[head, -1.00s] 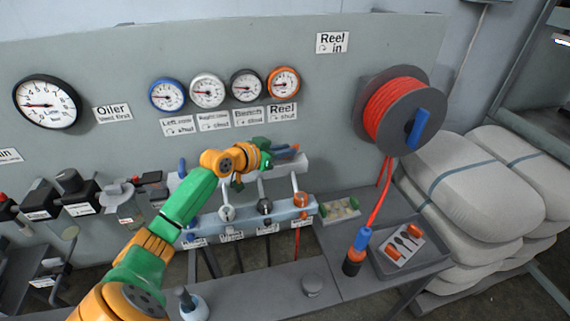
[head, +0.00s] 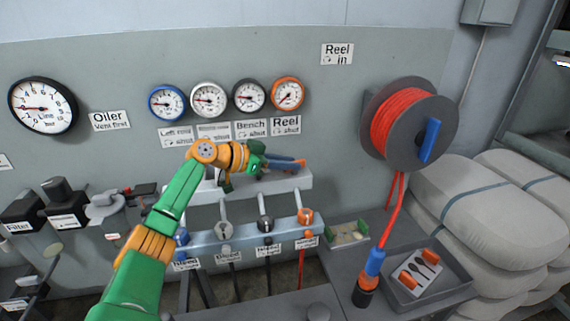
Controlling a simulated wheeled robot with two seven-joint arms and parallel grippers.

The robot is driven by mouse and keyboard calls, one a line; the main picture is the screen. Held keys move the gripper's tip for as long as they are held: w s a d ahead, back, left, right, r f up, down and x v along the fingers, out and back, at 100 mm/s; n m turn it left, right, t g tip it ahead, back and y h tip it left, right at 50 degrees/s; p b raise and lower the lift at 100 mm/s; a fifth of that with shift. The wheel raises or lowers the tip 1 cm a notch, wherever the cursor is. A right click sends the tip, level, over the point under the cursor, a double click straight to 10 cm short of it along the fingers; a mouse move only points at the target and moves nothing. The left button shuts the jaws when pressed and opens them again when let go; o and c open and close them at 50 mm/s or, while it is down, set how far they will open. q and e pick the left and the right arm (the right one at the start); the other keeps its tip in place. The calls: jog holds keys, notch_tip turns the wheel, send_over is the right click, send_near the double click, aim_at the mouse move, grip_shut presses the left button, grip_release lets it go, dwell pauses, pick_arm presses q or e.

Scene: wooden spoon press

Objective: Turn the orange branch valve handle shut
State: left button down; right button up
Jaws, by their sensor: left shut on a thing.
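My left gripper (head: 270,163) reaches in front of the pale upper bar and is shut on the orange branch valve handle, whose orange end (head: 299,162) shows just past the fingers. The fingers hide most of the handle. The orange valve fitting (head: 305,216) sits at the right end of the blue-grey manifold (head: 205,238), with a pale stem rising from it. The orange-rimmed Reel gauge (head: 287,93) is above, with its needle pointing down and left. My right gripper is not in view.
White and black valves (head: 265,222) stand left of the orange one. A red hose reel (head: 405,120) is on the panel at right. Its hose runs down to a blue nozzle (head: 374,263) beside a grey tray (head: 450,281). Sacks (head: 480,215) are stacked at far right.

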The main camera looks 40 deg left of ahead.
pick_arm(q)
jog(key=shift+d, duration=0.15)
jog(key=c, duration=1.1)
grip_release()
jog(key=shift+o, duration=1.2)
jog(key=shift+w+d+f, duration=0.1)
jog(key=shift+w, duration=0.1)
jog(key=shift+w+f, duration=0.3)
jog(key=shift+w, duration=0.25)
jog(key=shift+s+r, duration=0.15)
jog(key=shift+r, duration=0.15)
notch_tip(320, 180, up, 3)
jog(key=s+d+r+b, duration=0.4)
jog(key=s+d+r, duration=0.3)
jog(key=s+r, duration=0.2)
jog(key=s, duration=0.2)
jog(key=shift+s+d+r, duration=0.15)
jog(key=shift+s+r, duration=0.05)
jog(key=shift+s, duration=0.1)
